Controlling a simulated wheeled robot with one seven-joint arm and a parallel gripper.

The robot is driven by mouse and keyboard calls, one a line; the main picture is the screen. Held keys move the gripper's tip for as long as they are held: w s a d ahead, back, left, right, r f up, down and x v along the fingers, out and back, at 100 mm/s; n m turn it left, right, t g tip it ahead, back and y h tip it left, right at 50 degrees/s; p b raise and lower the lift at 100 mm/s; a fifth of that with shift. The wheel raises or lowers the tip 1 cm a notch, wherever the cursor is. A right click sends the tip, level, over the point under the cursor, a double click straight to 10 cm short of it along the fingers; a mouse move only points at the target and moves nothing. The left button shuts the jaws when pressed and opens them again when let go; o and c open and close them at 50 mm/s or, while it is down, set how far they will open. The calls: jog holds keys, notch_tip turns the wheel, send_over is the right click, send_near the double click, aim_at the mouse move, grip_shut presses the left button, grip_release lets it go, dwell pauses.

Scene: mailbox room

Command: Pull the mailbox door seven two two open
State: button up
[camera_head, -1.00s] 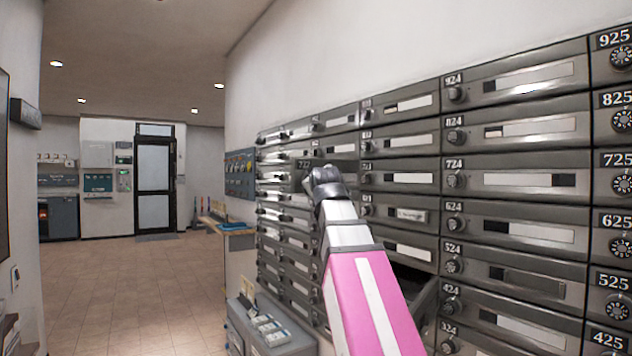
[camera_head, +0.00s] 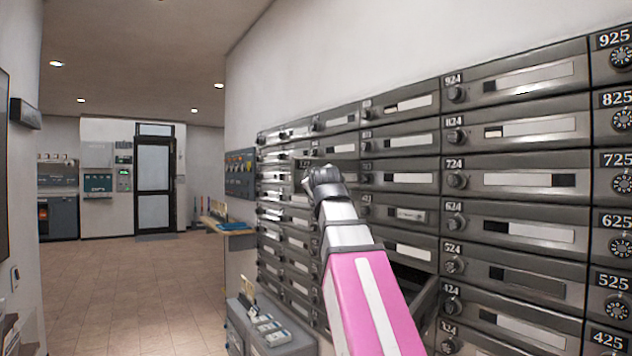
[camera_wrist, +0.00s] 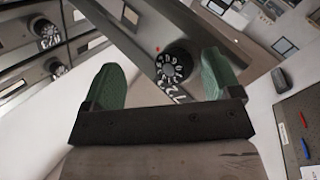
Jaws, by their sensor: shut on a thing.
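Mailbox door 722 (camera_head: 304,164) is a narrow dark-grey metal door in the left part of the mailbox wall in the head view. In the wrist view its black-and-white number dial (camera_wrist: 172,66) shows beside the 722 label, turned around. My gripper (camera_wrist: 163,80) has its two green fingers on either side of this dial and is shut on it. In the head view my gripper (camera_head: 318,180) is at the door's front, and my wrist hides part of it. In the wrist view the door slants away from the neighbouring row of doors.
Mailboxes fill the right side, with door 724 (camera_head: 520,180) nearby. A lower compartment (camera_head: 415,280) is open, its door sticking out. A grey cabinet (camera_head: 265,335) stands below my arm. The tiled floor (camera_head: 140,300) at left is clear.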

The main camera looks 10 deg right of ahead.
jog(key=shift+w+d+r, duration=0.15)
jog(key=shift+w+d, duration=0.2)
jog(key=shift+d, duration=0.15)
jog(key=o, duration=0.7)
jog(key=shift+w+d, duration=0.1)
jog(key=shift+d, duration=0.1)
jog(key=shift+o, duration=0.2)
jog(key=shift+h, duration=0.4)
jog(key=s, duration=0.3)
jog(key=s+a, duration=0.1)
jog(key=s, duration=0.3)
jog(key=s+a, duration=0.1)
jog(key=s, duration=0.3)
jog(key=shift+s+f, duration=0.15)
jog(key=shift+f, duration=0.05)
jog(key=shift+c, duration=0.4)
jog(key=shift+y, duration=0.4)
